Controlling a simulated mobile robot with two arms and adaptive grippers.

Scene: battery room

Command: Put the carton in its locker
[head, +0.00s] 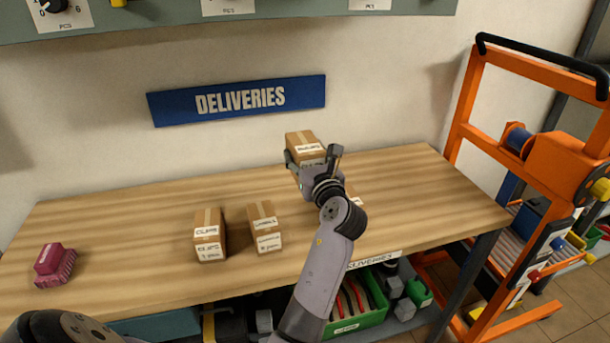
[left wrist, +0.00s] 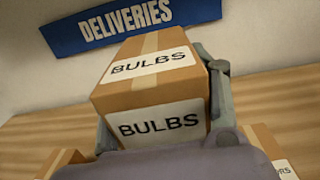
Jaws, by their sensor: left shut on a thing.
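A brown carton (head: 301,140) with white labels is held up in my left gripper (head: 314,166), above the back part of the wooden deliveries table (head: 130,240). In the left wrist view its labels read BULBS, and the carton (left wrist: 155,75) sits between the two fingers, which are shut on its sides. It appears clear of the table top. My right gripper does not show. No locker can be made out in these views.
Two labelled cartons stand on the table, one marked CLIPS (head: 209,236) and one beside it (head: 265,229). Another carton (head: 355,199) is mostly hidden behind my left arm. An orange trolley frame (head: 480,150) stands at right.

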